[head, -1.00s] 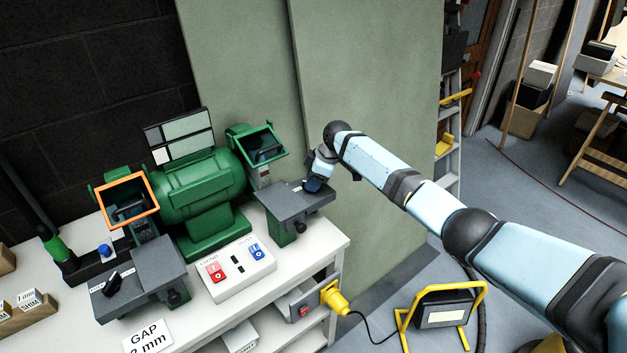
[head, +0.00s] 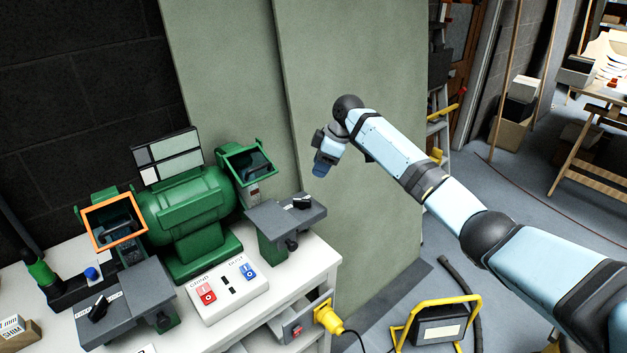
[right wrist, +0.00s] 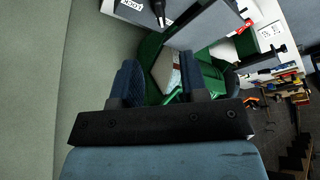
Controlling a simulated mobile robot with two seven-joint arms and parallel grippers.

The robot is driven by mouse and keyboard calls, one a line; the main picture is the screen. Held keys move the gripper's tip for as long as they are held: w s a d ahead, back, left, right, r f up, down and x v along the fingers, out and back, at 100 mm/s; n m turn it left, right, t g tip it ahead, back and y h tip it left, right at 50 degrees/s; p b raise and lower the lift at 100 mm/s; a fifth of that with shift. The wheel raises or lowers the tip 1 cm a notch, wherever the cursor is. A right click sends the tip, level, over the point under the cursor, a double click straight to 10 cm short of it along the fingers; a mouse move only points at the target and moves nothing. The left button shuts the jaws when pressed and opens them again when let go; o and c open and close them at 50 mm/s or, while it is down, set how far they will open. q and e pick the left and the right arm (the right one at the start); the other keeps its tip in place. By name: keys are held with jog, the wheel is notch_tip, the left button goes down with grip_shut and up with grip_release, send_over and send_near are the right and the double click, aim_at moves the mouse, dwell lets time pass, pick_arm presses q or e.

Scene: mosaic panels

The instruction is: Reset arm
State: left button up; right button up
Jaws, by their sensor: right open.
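My right gripper (head: 324,166) is in the air to the right of the green bench grinder (head: 190,206), apart from it and beyond the end of the right grey tool rest (head: 276,218). A black knob (head: 301,201) is on that rest. In the right wrist view, the two dark blue fingers of my right gripper (right wrist: 158,82) stand apart with nothing between them. The green grinder housing (right wrist: 150,50) shows beyond them. My left gripper is not in view.
The white bench (head: 300,275) carries the grinder and a switch box (head: 228,290) with red and blue switches. A yellow plug (head: 328,317) is at the bench's right end. A yellow-framed work lamp (head: 437,328) stands on the floor. Green panels (head: 240,60) stand behind.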

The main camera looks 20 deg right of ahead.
jog(key=shift+v, duration=0.75)
jog(key=shift+f, duration=0.15)
